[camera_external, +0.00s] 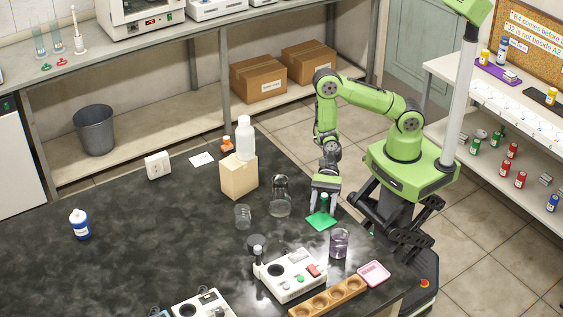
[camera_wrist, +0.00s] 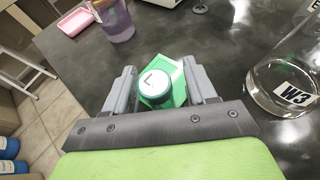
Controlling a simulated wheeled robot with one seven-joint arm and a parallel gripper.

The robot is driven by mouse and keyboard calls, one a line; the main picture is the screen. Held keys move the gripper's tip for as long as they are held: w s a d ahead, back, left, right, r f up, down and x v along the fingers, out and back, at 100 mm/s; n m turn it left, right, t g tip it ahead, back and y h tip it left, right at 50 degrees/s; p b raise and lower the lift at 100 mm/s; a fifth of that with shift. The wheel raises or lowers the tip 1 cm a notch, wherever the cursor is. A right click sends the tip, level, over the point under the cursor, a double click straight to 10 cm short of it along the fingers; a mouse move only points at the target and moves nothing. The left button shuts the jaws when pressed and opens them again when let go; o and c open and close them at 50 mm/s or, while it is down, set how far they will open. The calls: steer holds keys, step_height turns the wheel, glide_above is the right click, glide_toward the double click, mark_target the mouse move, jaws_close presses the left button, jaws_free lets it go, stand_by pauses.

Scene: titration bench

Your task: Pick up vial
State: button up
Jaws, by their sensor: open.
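A small vial (camera_wrist: 154,87) with a dark green body and a white cap marked with a black L stands between my jaws in the wrist view. In the external view the vial (camera_external: 323,203) stands on a green square mat (camera_external: 319,222) near the right edge of the dark bench. My gripper (camera_external: 325,198) points down over it. In the wrist view my gripper (camera_wrist: 158,90) is open, with one finger on each side of the vial and visible gaps. The green mat (camera_wrist: 180,90) shows beneath the vial.
A glass flask (camera_external: 280,201) labelled W3 stands close to the left of my gripper. A beaker of purple liquid (camera_external: 339,243), a pink tray (camera_external: 373,273) and a white stirrer device (camera_external: 290,275) stand nearer the front. A wooden block (camera_external: 239,178) bears a white bottle (camera_external: 245,137).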

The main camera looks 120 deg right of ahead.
mark_target(320, 224)
jaws_close()
steer(key=shift+r, duration=0.2)
step_height(320, 224, up, 9)
steer(key=w+a, duration=0.3)
step_height(320, 224, down, 9)
steer(key=b, duration=0.4)
steer(key=shift+f+b, duration=0.1)
steer(key=shift+b, duration=0.25)
